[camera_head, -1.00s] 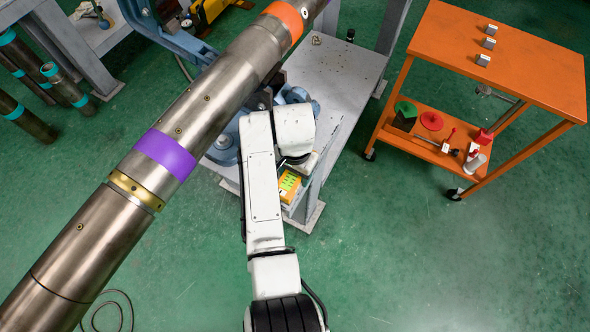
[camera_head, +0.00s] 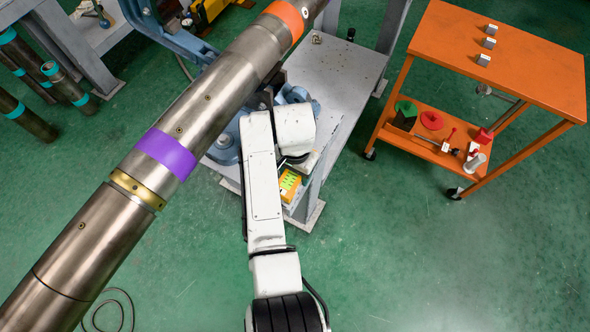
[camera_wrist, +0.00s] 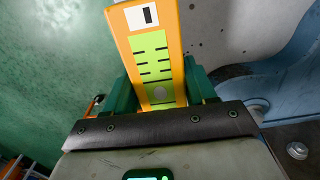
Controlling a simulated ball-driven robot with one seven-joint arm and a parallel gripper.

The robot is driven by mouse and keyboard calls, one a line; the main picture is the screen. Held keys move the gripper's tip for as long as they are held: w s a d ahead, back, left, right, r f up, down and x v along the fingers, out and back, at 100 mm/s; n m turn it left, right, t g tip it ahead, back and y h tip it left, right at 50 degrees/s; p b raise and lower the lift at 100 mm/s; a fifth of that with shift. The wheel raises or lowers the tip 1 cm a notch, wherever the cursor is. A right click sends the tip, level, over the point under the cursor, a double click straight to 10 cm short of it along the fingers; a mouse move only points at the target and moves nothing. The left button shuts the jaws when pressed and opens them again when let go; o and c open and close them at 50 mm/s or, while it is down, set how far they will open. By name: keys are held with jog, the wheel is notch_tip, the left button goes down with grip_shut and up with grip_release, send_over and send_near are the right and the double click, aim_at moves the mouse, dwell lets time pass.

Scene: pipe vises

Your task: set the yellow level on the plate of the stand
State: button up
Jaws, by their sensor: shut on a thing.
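In the head view the level (camera_head: 289,185) shows beside the white end of my arm, over the near edge of the grey stand. The plate of the stand (camera_head: 345,80) is the flat grey top with small holes. In the wrist view a grey surface (camera_wrist: 225,40) lies behind the level. Whether the level touches the plate cannot be told.
A large steel pipe (camera_head: 95,245) with purple and orange bands crosses above the stand. A blue vise part (camera_wrist: 290,75) is close on the right in the wrist view. An orange cart (camera_head: 500,55) stands at right. Green floor between is clear.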

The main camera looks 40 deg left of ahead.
jog(key=shift+f, duration=0.3)
jog(key=o, duration=1.4)
jog(key=shift+o, duration=0.2)
jog(key=shift+r, duration=0.1)
jog(key=shift+r+p, duration=3.4)
